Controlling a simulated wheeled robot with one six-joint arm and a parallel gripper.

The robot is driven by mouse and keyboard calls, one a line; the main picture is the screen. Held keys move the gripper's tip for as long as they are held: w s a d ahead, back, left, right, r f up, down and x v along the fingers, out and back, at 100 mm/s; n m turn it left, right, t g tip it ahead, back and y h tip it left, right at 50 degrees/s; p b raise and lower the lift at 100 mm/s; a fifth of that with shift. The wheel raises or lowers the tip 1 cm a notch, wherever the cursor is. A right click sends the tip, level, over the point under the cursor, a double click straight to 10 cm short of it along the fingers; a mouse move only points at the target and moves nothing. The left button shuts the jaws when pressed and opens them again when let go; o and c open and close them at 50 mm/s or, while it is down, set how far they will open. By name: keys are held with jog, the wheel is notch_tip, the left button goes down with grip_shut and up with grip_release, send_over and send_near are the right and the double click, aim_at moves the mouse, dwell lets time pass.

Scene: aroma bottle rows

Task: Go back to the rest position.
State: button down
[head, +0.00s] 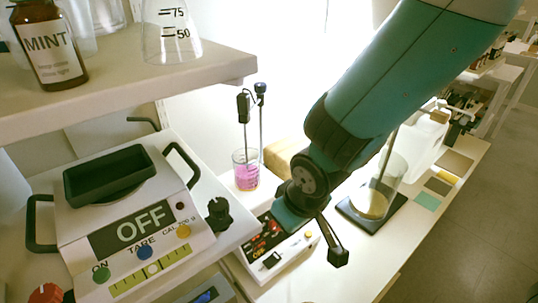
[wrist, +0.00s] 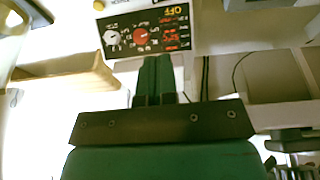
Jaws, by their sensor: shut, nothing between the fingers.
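My gripper (head: 338,257) is in the middle of the head view, at the end of my teal arm that comes down from the upper right. It hangs in front of a white device with a dark control panel (head: 264,240). In the wrist view my gripper's two fingers (wrist: 155,66) lie side by side, shut, with nothing between them. The device's panel, with dials and a lit display (wrist: 147,32), shows beyond the fingertips. Whether the fingers touch the device cannot be told.
A balance reading OFF (head: 150,235) is at left, under a shelf (head: 150,75) with a MINT bottle (head: 48,45) and flask (head: 170,32). A glass vessel (head: 385,185) stands right. Floor (head: 480,230) is clear.

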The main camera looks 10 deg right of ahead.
jog(key=s+d+r+g+y, duration=0.1)
jog(key=s+d+r, duration=0.1)
jog(key=s+r, duration=0.4)
jog(key=s+d+r+g+y, duration=0.1)
jog(key=s+d+r+g, duration=0.1)
jog(key=s+r, duration=0.5)
notch_tip(320, 180, up, 3)
jog(key=shift+d+n+y, duration=0.3)
jog(key=shift+d, duration=0.45)
